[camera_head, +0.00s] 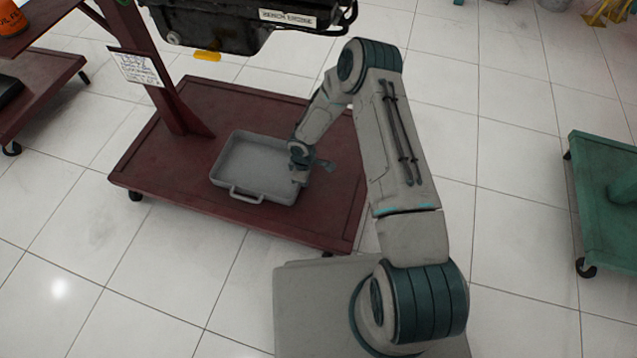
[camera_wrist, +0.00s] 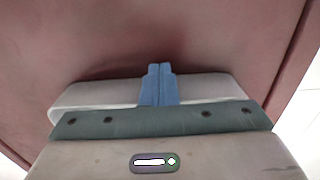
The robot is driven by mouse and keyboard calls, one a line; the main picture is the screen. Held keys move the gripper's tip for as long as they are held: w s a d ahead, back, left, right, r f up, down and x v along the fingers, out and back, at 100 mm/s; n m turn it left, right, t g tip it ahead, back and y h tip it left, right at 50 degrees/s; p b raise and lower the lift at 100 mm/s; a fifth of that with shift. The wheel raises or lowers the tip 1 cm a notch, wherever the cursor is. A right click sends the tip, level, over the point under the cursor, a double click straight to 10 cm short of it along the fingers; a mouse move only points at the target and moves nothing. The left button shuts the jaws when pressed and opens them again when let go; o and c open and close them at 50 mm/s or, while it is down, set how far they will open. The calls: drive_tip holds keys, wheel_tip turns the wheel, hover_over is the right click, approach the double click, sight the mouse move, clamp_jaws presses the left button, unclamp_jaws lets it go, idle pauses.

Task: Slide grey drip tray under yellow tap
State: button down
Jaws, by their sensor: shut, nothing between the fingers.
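The grey drip tray (camera_head: 232,165) lies on the dark red base of the engine stand, with a handle on its near side. The yellow tap (camera_head: 207,56) shows under the dark engine, above and left of the tray in the head view. My gripper (camera_head: 325,165) is at the tray's right edge and partly hides it; contact cannot be told. In the wrist view its blue fingers (camera_wrist: 160,70) are shut together with nothing between them. Red surface lies beyond them. I cannot tell whether the pale shape behind the fingers is the tray.
The red stand base (camera_head: 180,190) has bare room left of and behind the tray. A red post (camera_head: 165,80) with a paper sign rises at its left. The engine (camera_head: 230,25) overhangs the back. A green stand (camera_head: 605,200) is at right.

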sight(317, 188)
idle(0.3)
drive_tip(key=d, duration=0.2)
drive_tip(key=s+d, duration=0.1)
drive_tip(key=d, duration=0.1)
drive_tip(key=shift+s, duration=0.2)
wheel_tip(317, 188, up, 10)
drive_tip(key=p, duration=0.4)
drive_tip(key=shift+a, duration=0.15)
drive_tip(key=shift+s, duration=0.1)
